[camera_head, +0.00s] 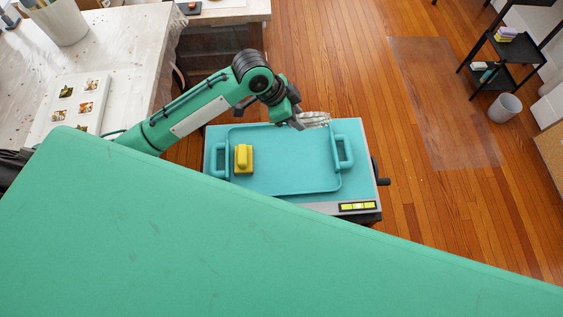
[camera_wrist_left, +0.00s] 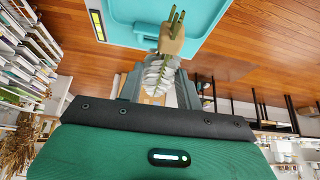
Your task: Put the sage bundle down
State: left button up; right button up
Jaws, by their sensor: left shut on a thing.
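The sage bundle (camera_head: 315,119) is pale grey-green and lies across my left gripper (camera_head: 298,120) in the head view. The left wrist view shows the bundle (camera_wrist_left: 160,74) between the two fingers, with a tan wrap and green stems sticking out past them. My left gripper (camera_wrist_left: 160,88) is shut on it. In the head view it appears over the far right part of a turquoise tray (camera_head: 270,189). The tray's rim and handle also show at the top of the left wrist view (camera_wrist_left: 150,40). My right gripper is in neither view.
A yellow block with a grip (camera_head: 243,159) sits in the tray's left part. The tray rests on a turquoise-topped cart (camera_head: 352,128) with a yellow level strip at its front. A white worktable (camera_head: 120,45) stands left; wooden floor (camera_head: 430,210) lies open at right.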

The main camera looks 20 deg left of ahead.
pick_arm(q)
jog(key=shift+w+d+f, duration=0.1)
jog(key=shift+f, duration=0.3)
notch_tip(320, 180, down, 15)
jog(key=shift+p, duration=0.8)
notch_tip(320, 180, down, 4)
jog(key=shift+f, duration=0.35)
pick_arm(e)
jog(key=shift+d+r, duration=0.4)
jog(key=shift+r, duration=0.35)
